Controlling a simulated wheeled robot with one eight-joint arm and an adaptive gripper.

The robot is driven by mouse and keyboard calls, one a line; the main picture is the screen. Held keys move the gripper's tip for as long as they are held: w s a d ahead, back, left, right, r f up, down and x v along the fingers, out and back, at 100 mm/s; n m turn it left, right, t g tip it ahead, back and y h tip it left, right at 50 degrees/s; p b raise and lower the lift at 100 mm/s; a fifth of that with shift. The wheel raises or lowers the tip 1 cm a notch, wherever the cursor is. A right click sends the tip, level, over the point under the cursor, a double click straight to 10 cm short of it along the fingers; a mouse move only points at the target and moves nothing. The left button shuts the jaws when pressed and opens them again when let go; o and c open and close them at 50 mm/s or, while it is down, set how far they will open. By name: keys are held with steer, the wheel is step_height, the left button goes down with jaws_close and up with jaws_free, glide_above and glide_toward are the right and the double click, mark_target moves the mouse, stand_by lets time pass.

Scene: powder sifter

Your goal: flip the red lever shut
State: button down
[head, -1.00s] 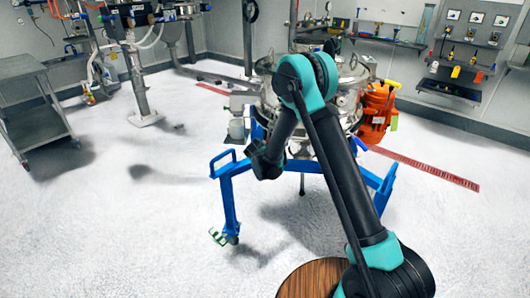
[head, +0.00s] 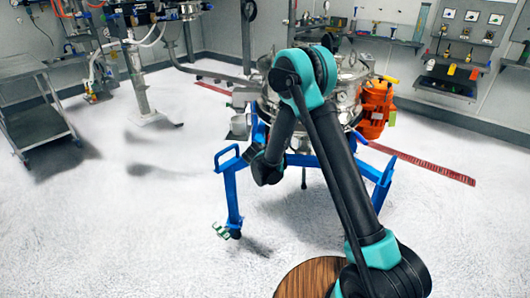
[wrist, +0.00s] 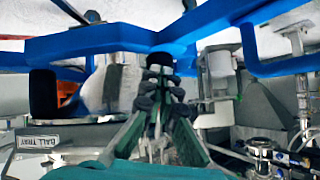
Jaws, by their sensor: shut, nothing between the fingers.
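The powder sifter (head: 352,82) is a shiny metal vessel on a blue frame (head: 231,195), with an orange motor (head: 377,106) on its right side. My arm stands in front and covers much of it. I cannot make out the red lever in either view. In the wrist view, my gripper (wrist: 160,72) is shut and empty, its dark and green fingers pointing toward the blue frame (wrist: 210,22). Its tips appear close to a blue bar, but I cannot tell whether they touch. In the head view, I cannot make out the fingertips.
A grey metal cart (head: 38,105) stands at the left. Piping and a metal column (head: 138,80) stand at the back left. Wall shelves (head: 450,78) with small tools hang at the back right.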

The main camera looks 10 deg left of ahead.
steer(key=s, duration=0.6)
steer(key=shift+s+a+r, duration=0.15)
steer(key=shift+s+a, duration=0.1)
steer(key=shift+a, duration=0.2)
steer(key=shift+d+r, duration=0.1)
steer(key=s+d+r+n+g+h, duration=0.15)
steer(key=s+d+r, duration=0.25)
steer(key=d, duration=0.7)
steer(key=s+d+r+g, duration=0.2)
steer(key=s+d+r, duration=0.3)
steer(key=d, duration=0.6)
steer(key=s+d+n+g+y, duration=0.1)
steer(key=s+d, duration=0.4)
steer(key=s, duration=0.6)
steer(key=s+d+n+g+y, duration=0.1)
steer(key=s+d, duration=0.5)
steer(key=s, duration=0.6)
steer(key=shift+f+g, duration=0.4)
steer(key=shift+g, duration=0.25)
steer(key=shift+w+d+n, duration=0.1)
steer(key=shift+n, duration=0.15)
